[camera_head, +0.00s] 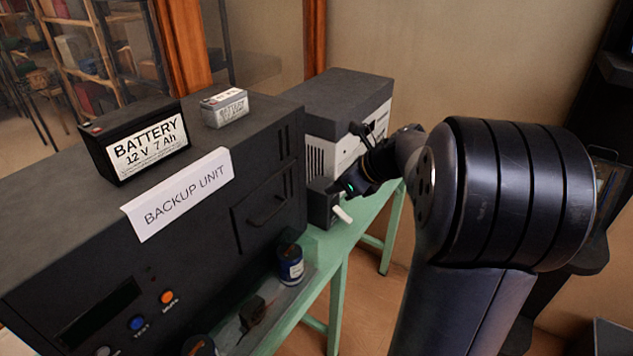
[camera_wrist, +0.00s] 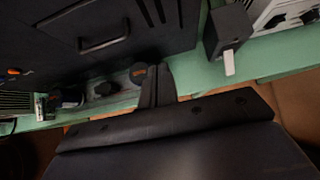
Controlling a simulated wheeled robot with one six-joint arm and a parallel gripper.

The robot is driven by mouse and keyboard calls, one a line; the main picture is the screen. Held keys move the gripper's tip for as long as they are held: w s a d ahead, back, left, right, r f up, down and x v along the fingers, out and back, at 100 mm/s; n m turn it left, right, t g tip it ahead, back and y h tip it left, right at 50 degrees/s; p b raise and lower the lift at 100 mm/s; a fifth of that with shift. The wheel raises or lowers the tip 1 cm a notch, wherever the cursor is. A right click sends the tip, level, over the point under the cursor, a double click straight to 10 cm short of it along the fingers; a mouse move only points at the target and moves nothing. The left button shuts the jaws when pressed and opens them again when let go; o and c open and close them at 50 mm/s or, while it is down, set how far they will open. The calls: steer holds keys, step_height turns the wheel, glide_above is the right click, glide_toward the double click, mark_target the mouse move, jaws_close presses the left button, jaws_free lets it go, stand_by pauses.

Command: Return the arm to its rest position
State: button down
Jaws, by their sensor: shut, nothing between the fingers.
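My arm reaches in from the right of the head view and is bent. My gripper (camera_head: 336,188) is above the green bench, in front of the grey and white unit (camera_head: 345,115) and close to a small dark box with a white lever (camera_head: 342,214). I cannot tell the exact gap between them. In the wrist view my gripper (camera_wrist: 157,72) has its two fingers together, with nothing between them. There the small dark box (camera_wrist: 227,28) is to the right of the fingers, apart from them in the picture.
A large black cabinet labelled backup unit (camera_head: 60,210) fills the left. A black battery (camera_head: 135,140) and a smaller grey battery (camera_head: 225,107) stand on it. A dark blue jar (camera_head: 290,264) is on the green bench (camera_head: 362,228). Bare floor shows below the bench.

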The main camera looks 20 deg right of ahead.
steer(key=shift+s+r, duration=0.1)
steer(key=shift+s, duration=0.05)
glide_toward(288, 199)
step_height(288, 199, down, 4)
steer(key=w+a, duration=0.2)
steer(key=w, duration=0.1)
steer(key=shift+a, duration=0.1)
steer(key=shift+w+a, duration=0.2)
steer(key=shift+s, duration=0.1)
stand_by(0.4)
